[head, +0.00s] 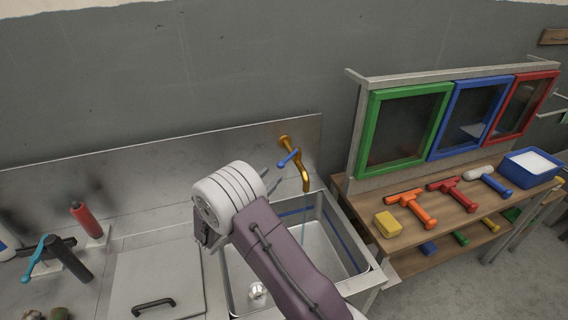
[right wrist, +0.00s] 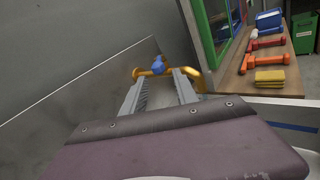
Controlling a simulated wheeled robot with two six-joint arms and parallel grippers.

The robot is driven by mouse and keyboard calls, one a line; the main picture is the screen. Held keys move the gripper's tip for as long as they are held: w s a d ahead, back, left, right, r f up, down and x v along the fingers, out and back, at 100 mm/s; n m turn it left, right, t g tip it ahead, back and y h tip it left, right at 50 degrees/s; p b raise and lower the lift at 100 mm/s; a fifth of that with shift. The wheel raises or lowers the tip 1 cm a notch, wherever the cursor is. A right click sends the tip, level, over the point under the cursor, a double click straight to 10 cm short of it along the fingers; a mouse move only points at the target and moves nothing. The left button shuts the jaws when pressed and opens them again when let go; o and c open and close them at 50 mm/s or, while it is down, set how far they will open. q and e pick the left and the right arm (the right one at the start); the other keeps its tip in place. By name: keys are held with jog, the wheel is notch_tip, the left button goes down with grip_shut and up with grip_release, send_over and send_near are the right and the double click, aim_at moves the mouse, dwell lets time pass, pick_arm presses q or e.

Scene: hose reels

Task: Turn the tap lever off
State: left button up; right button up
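The brass tap (head: 305,178) is fixed to the steel splashback above the sink, its spout bent downward. Its blue lever (head: 289,157) sticks out from the tap body toward the lower left. In the right wrist view the blue lever (right wrist: 158,66) shows end-on, just beyond and between my fingertips, with the brass tap (right wrist: 187,78) behind it. My right gripper (right wrist: 158,80) is open, its two grey fingers apart and pointing at the lever. I cannot tell whether they touch it. In the head view my wrist hides most of this gripper. My left gripper is not in view.
The sink basin (head: 318,246) lies below the tap. Right of it, a wooden bench (head: 455,214) holds a yellow sponge (head: 387,224), several squeegees and a blue tub (head: 531,168). Left on the counter are a red bottle (head: 86,220) and a lid with a black handle (head: 153,305).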

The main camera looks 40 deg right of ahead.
aim_at(283, 161)
jog(key=p+x, duration=0.2)
jog(key=x, duration=0.5)
jog(key=shift+w+d+r, duration=0.1)
jog(key=shift+w+d, duration=0.05)
jog(key=shift+d, duration=0.05)
jog(key=shift+w+d, duration=0.2)
jog(key=shift+d, duration=0.1)
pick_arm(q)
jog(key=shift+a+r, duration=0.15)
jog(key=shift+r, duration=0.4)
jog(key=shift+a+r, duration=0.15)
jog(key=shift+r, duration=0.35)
pick_arm(e)
jog(key=shift+d, duration=0.15)
grip_shut()
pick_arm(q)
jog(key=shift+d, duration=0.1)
